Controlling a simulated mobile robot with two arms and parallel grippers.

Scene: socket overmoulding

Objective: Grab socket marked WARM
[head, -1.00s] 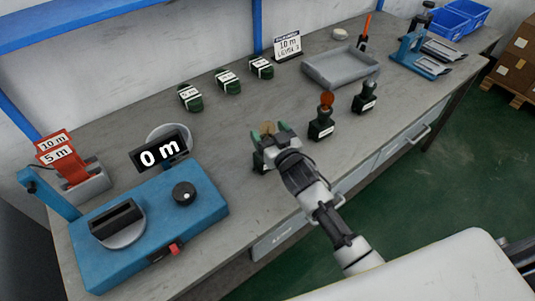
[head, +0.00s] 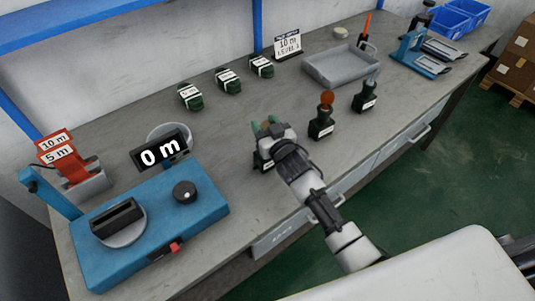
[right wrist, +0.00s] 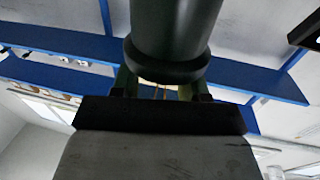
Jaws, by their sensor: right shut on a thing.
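My right gripper (head: 267,127) is over the workbench, shut on a dark socket (head: 262,163) with a white label. The gripper hides most of this socket, and its label is too small to read. In the right wrist view a dark round body (right wrist: 175,35) fills the top middle in front of the fingers. A dark socket with an orange top (head: 321,122) and one with a grey top (head: 365,96) stand upright to the right; their labels are unreadable too. My left gripper is out of view.
Several dark green banded bundles (head: 228,81) lie at the back. A blue machine (head: 150,230) with a "0 m" display (head: 160,150) stands at left. A grey tray (head: 341,68) and a blue press (head: 415,58) are at the back right.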

